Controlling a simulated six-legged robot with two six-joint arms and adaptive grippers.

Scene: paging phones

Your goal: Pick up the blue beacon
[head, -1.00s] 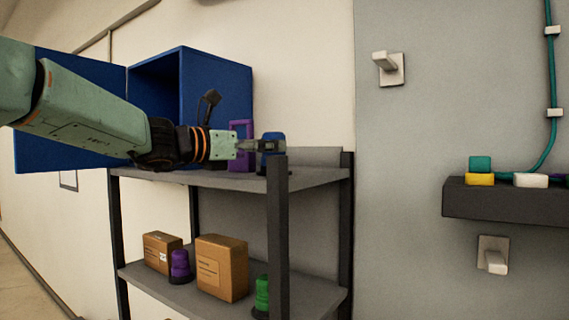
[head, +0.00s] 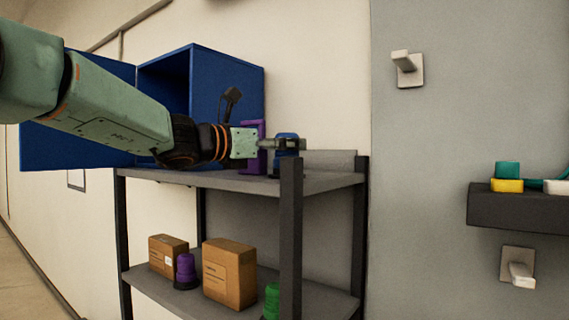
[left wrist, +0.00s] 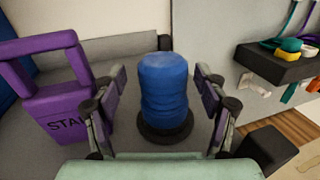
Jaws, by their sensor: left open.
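The blue beacon (left wrist: 163,85) stands upright on its dark round base on the top shelf (head: 225,180). In the head view the beacon (head: 287,137) is partly covered by my left gripper (head: 290,144). In the left wrist view my left gripper (left wrist: 160,100) is open, with one finger on each side of the beacon. Small gaps show between the fingers and the beacon. My right gripper is not in view.
A purple stand (left wrist: 62,100) with dark lettering is just left of the gripper. An open blue box (head: 230,85) stands behind. Lower down are cardboard boxes (head: 229,273), a purple beacon (head: 185,268) and a green beacon (head: 272,300). A dark post (head: 291,230) rises in front.

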